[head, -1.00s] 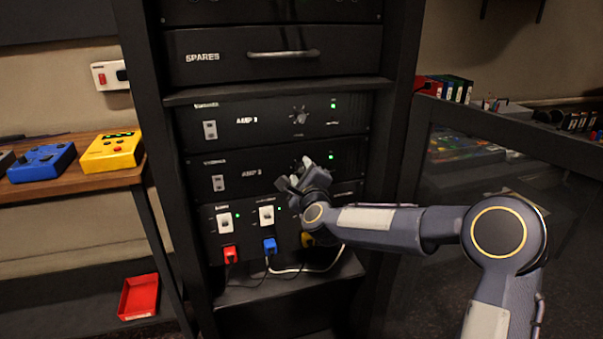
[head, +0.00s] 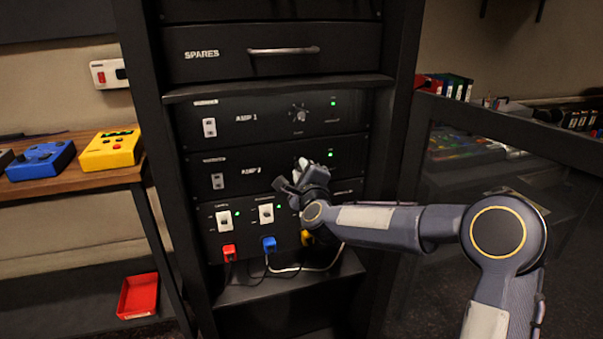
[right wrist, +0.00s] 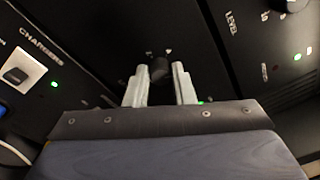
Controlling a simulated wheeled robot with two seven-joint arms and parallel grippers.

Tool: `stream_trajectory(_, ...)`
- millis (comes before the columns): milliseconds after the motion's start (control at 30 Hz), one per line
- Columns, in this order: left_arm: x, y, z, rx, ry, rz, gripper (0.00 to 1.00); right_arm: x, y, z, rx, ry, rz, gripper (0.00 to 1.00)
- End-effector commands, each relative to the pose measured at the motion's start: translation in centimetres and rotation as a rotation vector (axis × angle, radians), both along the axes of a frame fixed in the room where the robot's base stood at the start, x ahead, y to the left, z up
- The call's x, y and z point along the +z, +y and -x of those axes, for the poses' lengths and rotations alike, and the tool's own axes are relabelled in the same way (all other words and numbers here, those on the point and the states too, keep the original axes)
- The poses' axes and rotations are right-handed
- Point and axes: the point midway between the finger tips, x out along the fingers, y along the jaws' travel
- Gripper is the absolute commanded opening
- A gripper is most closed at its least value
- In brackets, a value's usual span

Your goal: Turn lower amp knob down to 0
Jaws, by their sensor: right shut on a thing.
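The lower amp, labelled AMP 2 (head: 235,172), is a black rack unit with a switch at its left and a green light. My right gripper (head: 301,166) is at the right half of its front and hides its knob in the head view. In the right wrist view a small dark round knob (right wrist: 158,68) sits between the two pale fingertips of my right gripper (right wrist: 160,85), which is shut on it. The knob's pointer and the marks around it are too dark to read. My left gripper is not in view.
AMP 1 (head: 265,117) with its own knob (head: 299,114) is just above. Below is a panel (head: 245,238) with white switches and red, blue and yellow plugs with cables. A SPARES drawer (head: 220,65) is higher up. A dark case (head: 490,200) stands at the right.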

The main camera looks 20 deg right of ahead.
Motion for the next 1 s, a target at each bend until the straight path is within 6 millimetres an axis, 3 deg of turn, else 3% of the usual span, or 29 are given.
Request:
stream_trajectory(400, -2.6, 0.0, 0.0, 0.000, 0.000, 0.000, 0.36, -0.4, 0.1, 0.0, 0.001, -0.014, 0.352, 0.00)
stream_trajectory(1000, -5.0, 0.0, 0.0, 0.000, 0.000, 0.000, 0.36, -0.5, -0.1, 0.0, 0.001, -0.032, 0.923, 0.00)
